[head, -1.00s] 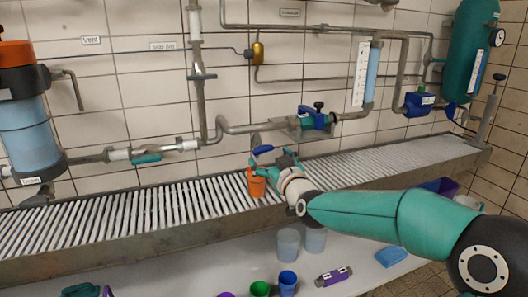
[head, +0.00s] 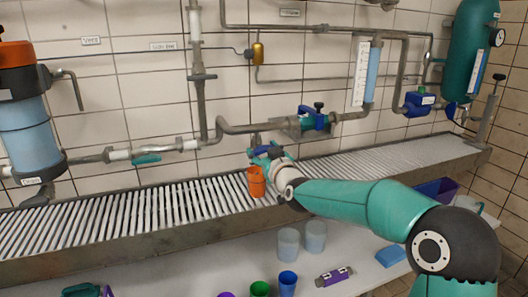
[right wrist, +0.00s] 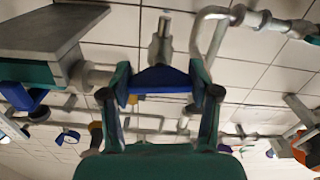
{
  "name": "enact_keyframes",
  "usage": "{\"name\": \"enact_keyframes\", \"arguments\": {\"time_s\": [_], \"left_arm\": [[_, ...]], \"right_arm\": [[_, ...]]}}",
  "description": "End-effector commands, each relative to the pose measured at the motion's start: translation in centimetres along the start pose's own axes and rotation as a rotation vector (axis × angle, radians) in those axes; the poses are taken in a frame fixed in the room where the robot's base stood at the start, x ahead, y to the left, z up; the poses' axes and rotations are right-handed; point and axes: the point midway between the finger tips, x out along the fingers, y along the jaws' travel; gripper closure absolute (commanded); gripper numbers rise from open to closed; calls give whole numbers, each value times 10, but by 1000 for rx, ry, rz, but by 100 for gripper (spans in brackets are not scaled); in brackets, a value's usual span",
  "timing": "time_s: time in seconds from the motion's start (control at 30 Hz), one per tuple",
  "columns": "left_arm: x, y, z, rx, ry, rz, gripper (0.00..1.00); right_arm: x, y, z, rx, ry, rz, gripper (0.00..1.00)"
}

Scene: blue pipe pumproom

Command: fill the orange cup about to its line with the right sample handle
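The orange cup (head: 257,184) stands upright on the slatted grate below the sample tap. Its line and its contents cannot be made out. My right gripper (head: 266,153) is just above and behind the cup, at the tap's blue handle. In the right wrist view my right gripper (right wrist: 160,88) has its two fingers spread wide. The blue handle (right wrist: 160,79) lies across the gap between them, with the grey tap pipe (right wrist: 160,45) behind it. Whether the fingertips touch the handle cannot be told. The cup is not seen in the right wrist view. My left gripper is not in view.
The slatted grate (head: 130,215) runs along the tiled wall under the pipes. On the lower shelf are two clear cups (head: 289,243), a green cup (head: 260,288), a blue cup (head: 288,280), a purple labelled block (head: 334,277) and a blue sponge (head: 390,256).

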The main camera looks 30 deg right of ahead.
Motion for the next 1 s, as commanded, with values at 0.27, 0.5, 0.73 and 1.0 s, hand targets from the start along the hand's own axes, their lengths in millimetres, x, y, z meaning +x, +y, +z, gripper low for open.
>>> {"name": "enact_keyframes", "arguments": {"time_s": [0.27,0.5,0.73,1.0], "left_arm": [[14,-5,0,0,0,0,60],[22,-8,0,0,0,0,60],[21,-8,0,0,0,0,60],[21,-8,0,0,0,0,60]], "right_arm": [[0,-1,4,77,4,0,73],[0,0,0,200,0,-1,73],[0,0,0,200,-1,0,34],[0,0,0,197,-1,0,12]]}}
